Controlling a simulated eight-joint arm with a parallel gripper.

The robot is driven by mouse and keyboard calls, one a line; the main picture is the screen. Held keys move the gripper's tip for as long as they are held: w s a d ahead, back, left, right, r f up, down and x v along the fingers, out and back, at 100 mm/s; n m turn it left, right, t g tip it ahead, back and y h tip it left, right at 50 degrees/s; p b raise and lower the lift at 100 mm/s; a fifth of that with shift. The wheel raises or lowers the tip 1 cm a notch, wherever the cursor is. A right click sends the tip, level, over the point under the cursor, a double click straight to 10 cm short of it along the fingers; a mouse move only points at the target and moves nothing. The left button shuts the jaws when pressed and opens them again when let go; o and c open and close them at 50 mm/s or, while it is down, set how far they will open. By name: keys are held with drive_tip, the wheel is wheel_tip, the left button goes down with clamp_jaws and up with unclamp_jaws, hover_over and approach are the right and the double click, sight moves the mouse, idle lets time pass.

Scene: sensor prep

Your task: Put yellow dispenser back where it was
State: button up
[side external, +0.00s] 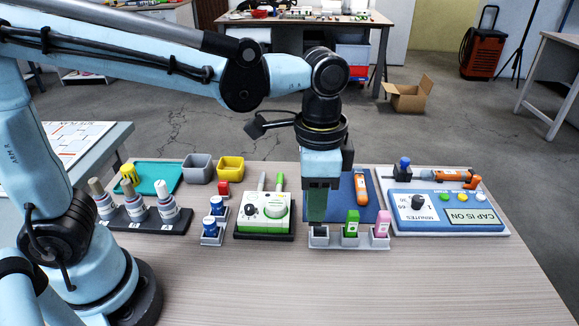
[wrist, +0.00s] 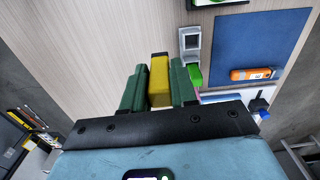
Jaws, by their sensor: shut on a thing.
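My gripper (side external: 317,215) is shut on the yellow dispenser (wrist: 159,80), which sits between the two green fingers in the wrist view. In the side view the fingers hide the dispenser. They point down just above the left slot of a grey holder (side external: 318,241). That slot looks empty in the wrist view (wrist: 190,40). I cannot tell how far the dispenser's lower end is from it. A green dispenser (side external: 351,224) stands upright in the middle slot and a pink dispenser (side external: 381,224) in the right slot. The green one also shows in the wrist view (wrist: 194,75).
A white and green device (side external: 262,217) stands left of the holder. A blue mat (side external: 369,210) with an orange tool (side external: 361,188) lies behind it. A blue control box (side external: 447,212) stands to the right. The table front (side external: 350,285) is clear.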

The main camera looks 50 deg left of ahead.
drive_tip(key=s+d, duration=0.3)
drive_tip(key=d, duration=0.1)
drive_tip(key=w+a+f, duration=0.4)
drive_tip(key=w+f, duration=0.1)
drive_tip(key=w+a+f, duration=0.2)
drive_tip(key=w+a, duration=0.1)
drive_tip(key=shift+w+f, duration=0.15)
drive_tip(key=shift+w, duration=0.1)
drive_tip(key=shift+f, duration=1.95)
drive_tip(key=shift+f, duration=0.1)
drive_tip(key=o, duration=0.8)
drive_tip(key=shift+o, duration=0.2)
